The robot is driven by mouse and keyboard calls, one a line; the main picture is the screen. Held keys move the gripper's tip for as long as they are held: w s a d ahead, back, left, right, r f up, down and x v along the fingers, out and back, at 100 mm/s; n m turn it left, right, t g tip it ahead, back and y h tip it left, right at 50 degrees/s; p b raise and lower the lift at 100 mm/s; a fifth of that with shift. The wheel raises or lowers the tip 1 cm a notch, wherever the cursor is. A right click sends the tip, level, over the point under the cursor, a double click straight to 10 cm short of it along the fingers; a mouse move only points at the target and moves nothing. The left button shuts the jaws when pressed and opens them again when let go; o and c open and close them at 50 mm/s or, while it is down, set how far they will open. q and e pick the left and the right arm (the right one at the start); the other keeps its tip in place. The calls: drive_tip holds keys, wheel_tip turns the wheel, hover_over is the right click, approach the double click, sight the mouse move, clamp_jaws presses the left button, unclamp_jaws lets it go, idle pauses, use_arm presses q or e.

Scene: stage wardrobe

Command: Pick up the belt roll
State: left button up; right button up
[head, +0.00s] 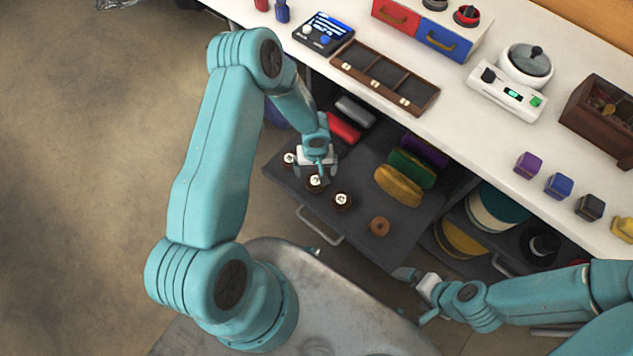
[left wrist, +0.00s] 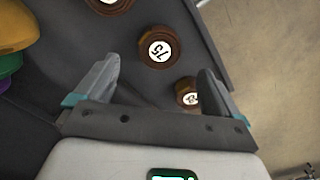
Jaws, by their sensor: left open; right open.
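Several round brown rolls lie in the open dark drawer (head: 283,177). Three have white number labels: the far-left roll (head: 289,159), the middle roll (head: 316,183) and the right roll (head: 341,201). A plain tan roll with a centre hole (head: 380,226) lies further right. My left gripper (head: 317,170) is open and empty above the labelled rolls. In the left wrist view, the middle roll (left wrist: 158,47), marked 75, shows between and beyond the fingers. Another labelled roll (left wrist: 187,91) is partly behind one finger. My right gripper (head: 413,296) is open and empty, below the drawer's front in the picture.
Red (head: 343,127) and grey (head: 355,111) rolled items, and yellow (head: 398,186), green (head: 412,168) and purple (head: 426,150) rounded items share the drawer. The white counter (head: 460,125) overhangs its back. A lower drawer holding a black hat-like item (head: 540,243) is open at right.

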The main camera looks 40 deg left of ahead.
sight(315, 180)
use_arm(q)
drive_tip(key=shift+a+f, duration=0.2)
drive_tip(key=shift+f, duration=0.65)
wheel_tip(315, 180, down, 5)
drive_tip(key=shift+f, duration=0.1)
drive_tip(key=shift+d, duration=0.1)
drive_tip(key=c, duration=1.2)
